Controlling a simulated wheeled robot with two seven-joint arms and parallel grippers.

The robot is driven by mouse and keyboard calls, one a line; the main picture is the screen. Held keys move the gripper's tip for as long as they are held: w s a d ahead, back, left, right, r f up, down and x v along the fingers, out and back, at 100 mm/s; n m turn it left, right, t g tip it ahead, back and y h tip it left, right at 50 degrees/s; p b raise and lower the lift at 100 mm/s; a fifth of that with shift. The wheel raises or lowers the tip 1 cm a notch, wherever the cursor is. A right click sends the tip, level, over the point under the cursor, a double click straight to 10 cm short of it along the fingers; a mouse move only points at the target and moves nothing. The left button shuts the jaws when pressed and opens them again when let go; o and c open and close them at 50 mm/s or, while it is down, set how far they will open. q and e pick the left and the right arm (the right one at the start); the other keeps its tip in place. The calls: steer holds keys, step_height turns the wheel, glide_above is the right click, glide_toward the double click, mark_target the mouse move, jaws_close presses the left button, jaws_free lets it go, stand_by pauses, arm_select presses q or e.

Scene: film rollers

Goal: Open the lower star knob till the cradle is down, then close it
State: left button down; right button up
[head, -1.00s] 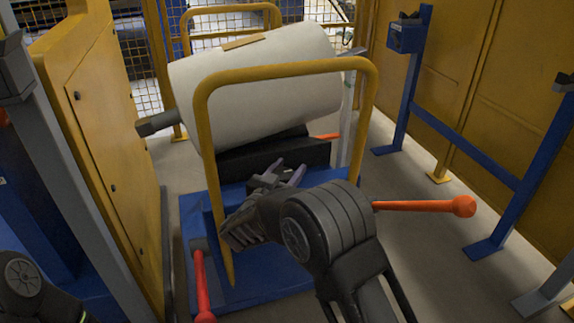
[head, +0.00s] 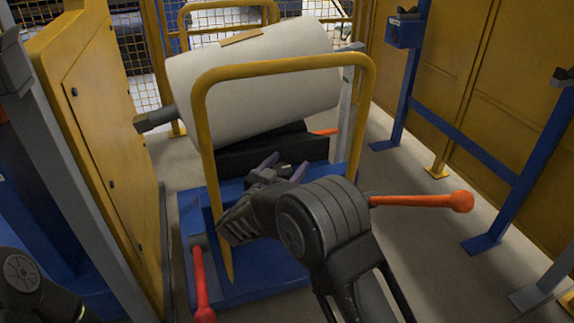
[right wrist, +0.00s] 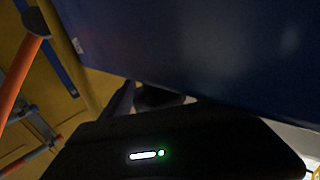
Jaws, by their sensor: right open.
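My right gripper (head: 280,168) is open at the front of the black cradle (head: 283,151), above the blue cart (head: 192,215). The cradle sits under a large white roll (head: 255,85), which lies tilted, its right end higher. I cannot make out the lower star knob in the head view. In the right wrist view a small dark rounded shape (right wrist: 155,97) shows beside a finger; it may be a knob, and I cannot tell if it touches. My left gripper is out of view; only part of that arm shows at the lower left.
A yellow hoop rail (head: 285,69) stands between me and the roll, with my right arm close to it. Orange-red levers stick out at right (head: 420,202) and front left (head: 200,285). A yellow cabinet (head: 95,130) stands left; blue posts (head: 405,95) stand right.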

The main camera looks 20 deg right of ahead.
steer(key=shift+s+a, duration=0.1)
steer(key=p+v, duration=0.1)
steer(key=v, duration=0.6)
steer(key=shift+p, duration=0.4)
steer(key=shift+s+a, duration=0.15)
steer(key=shift+s, duration=0.1)
